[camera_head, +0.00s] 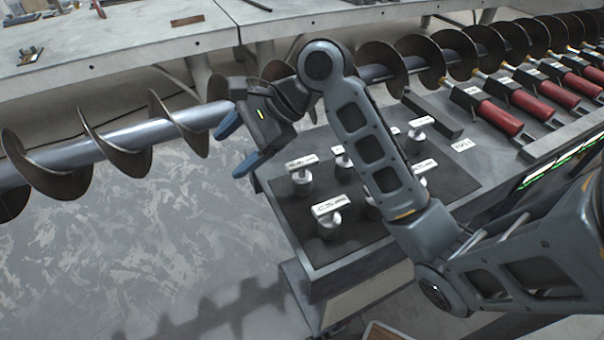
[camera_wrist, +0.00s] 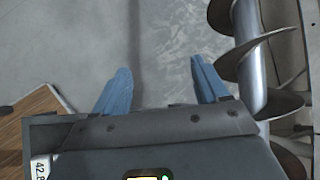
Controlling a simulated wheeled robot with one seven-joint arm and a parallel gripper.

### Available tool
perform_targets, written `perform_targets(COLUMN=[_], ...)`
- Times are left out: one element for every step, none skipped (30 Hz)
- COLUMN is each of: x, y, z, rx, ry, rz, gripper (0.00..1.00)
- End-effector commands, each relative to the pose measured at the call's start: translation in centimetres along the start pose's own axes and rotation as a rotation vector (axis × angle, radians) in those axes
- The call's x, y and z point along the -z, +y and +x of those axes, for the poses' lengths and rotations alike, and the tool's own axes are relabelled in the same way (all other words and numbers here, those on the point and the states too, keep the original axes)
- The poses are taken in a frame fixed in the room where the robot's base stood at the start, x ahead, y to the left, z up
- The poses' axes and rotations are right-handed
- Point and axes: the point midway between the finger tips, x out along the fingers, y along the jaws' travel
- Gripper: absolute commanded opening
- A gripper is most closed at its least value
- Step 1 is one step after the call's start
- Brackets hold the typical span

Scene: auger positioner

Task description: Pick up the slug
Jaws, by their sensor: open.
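Several short silver slugs stand upright on a dark mat (camera_head: 375,239) on a bench, each with a white label on it. The front one (camera_head: 329,226) and the one behind it to the left (camera_head: 302,182) show clearly. Others are partly hidden by my arm, and I cannot tell which is the task's slug. My gripper (camera_head: 236,148) is open and empty, left of the mat and in front of the auger. In the wrist view its blue fingers (camera_wrist: 160,68) stand apart over bare floor. A white label (camera_wrist: 41,167) shows at the lower left there.
A long auger (camera_head: 125,142) runs across behind the bench and lies close to my gripper; its flights also show in the wrist view (camera_wrist: 246,52). Red-handled tools (camera_head: 499,117) lie at the right. A wooden surface (camera_wrist: 36,120) is at lower left. The floor at left is clear.

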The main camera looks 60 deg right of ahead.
Motion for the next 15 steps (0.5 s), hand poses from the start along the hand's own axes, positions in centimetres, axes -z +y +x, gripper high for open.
perform_targets(x=[2.3,3.4,4.8,5.8,6.6,7.7,8.3,8.9,9.5,9.8,10.1,10.4,10.6,10.7,10.8], y=[0.3,0.8,1.4,1.9,2.4,3.0,3.4,3.8,4.2,4.5,4.7,4.9,5.0,5.2,5.3], z=[-1.9,-2.7,-3.7,-4.5,-5.2,-6.1,-6.8,-7.3,-7.9,-8.2,-8.5,-8.7,-8.7,-8.6,-8.3], rx=[-0.058,-0.094,-0.138,-0.169,-0.197,-0.228,-0.250,-0.268,-0.286,-0.299,-0.308,-0.317,-0.321,-0.324,-0.326], ry=[0.062,0.093,0.133,0.162,0.189,0.223,0.246,0.264,0.286,0.299,0.309,0.318,0.322,0.325,0.325], rz=[0.048,0.081,0.121,0.151,0.178,0.212,0.235,0.254,0.276,0.290,0.300,0.311,0.316,0.320,0.322], gripper=[0.74,0.74,0.74,0.74,0.74,0.74,0.74,0.74,0.74,0.74,0.74,0.74,0.74,0.74,0.74])
